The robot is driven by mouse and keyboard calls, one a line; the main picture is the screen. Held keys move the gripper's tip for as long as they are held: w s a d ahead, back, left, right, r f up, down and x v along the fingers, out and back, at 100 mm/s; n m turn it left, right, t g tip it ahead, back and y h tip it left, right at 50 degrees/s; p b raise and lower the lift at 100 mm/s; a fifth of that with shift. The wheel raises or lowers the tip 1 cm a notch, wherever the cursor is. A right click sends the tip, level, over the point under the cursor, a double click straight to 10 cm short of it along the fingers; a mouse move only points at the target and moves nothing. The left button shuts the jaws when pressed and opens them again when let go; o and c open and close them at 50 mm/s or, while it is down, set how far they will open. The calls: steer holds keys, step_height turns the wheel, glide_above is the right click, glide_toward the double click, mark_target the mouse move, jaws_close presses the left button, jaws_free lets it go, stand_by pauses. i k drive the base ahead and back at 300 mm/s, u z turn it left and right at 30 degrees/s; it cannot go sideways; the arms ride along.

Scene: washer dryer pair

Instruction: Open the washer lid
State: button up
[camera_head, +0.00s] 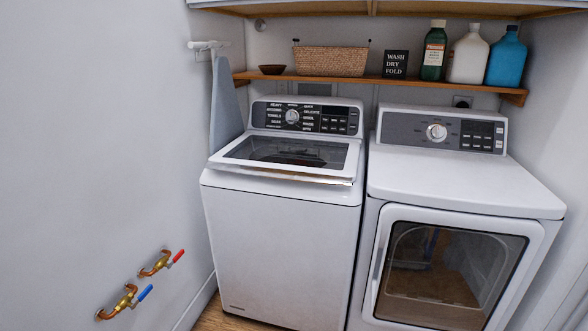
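The washer (280,240) is the white top-loading machine on the left of the pair. Its lid (343,173) has a white frame around a dark glass window (290,151) and lies down over the top. A silvery lip runs along the lid's front edge; I cannot tell whether a slight gap shows under it. The control panel (307,117) with a round knob stands behind the lid. My gripper is not in view.
A white dryer (465,190) with a glass front door stands close on the right. A wooden shelf (345,79) above holds a basket (331,60), a sign and bottles. An ironing board (225,105) leans at the left wall. Valves (128,300) stick out lower left.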

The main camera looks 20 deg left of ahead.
mark_target(332, 162)
steer(key=u, duration=0.15)
steer(key=i, duration=0.9)
steer(key=u, duration=1.05)
steer(key=i, duration=0.7)
steer(key=u, duration=0.75)
